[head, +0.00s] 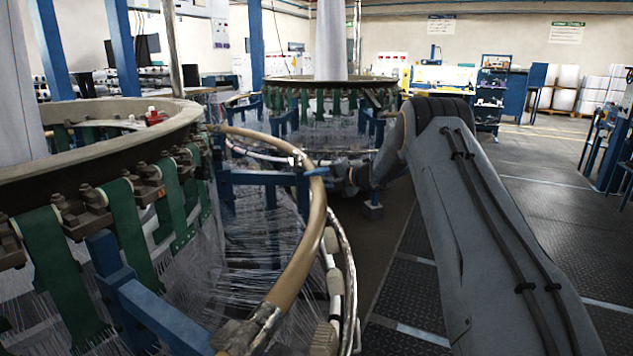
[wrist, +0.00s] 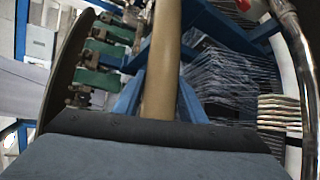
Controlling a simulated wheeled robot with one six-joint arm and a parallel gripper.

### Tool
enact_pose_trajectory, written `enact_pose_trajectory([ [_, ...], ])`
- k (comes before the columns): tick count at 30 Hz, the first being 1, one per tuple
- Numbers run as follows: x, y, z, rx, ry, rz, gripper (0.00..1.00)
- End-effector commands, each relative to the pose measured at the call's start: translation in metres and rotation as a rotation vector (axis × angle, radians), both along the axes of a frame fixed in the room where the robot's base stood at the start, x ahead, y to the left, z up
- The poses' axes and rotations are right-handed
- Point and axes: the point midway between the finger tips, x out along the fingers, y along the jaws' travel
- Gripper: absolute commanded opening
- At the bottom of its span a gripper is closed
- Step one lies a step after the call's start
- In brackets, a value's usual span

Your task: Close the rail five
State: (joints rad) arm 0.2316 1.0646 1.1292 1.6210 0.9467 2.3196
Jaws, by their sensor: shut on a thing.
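A tan curved rail (head: 311,228) arcs around the outside of the near circular loom (head: 150,125). It runs from the loom's far side to a metal joint (head: 252,328) at the bottom of the head view. My gripper (head: 317,172) comes from the right, with its blue fingers at the rail's outermost part. In the wrist view the rail (wrist: 163,60) runs up between the two blue fingers of my gripper (wrist: 160,92), which is shut on it. The fingertips are partly hidden behind the rail and the dark gripper body. I see no number on the rail.
Blue frame bars (head: 250,177) and green straps (head: 130,225) with fine threads lie inside the rail. A shiny metal ring (head: 349,285) with pale rollers runs below it. A second loom (head: 330,90) stands behind. Dark floor (head: 525,205) is open at the right.

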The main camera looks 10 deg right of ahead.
Motion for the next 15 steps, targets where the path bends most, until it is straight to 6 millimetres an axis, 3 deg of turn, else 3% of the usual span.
enact_pose_trajectory([
  [1,-0.0048,-0.001,-0.0175,-0.006,0.023,0.0,0.0],
  [2,-0.0046,-0.001,-0.0176,-0.006,0.023,0.0,0.42],
  [4,-0.0045,-0.0007,-0.0172,-0.006,0.023,0.0,0.54],
  [15,-0.0029,-0.0009,-0.0113,-0.004,0.015,-0.001,0.56],
])
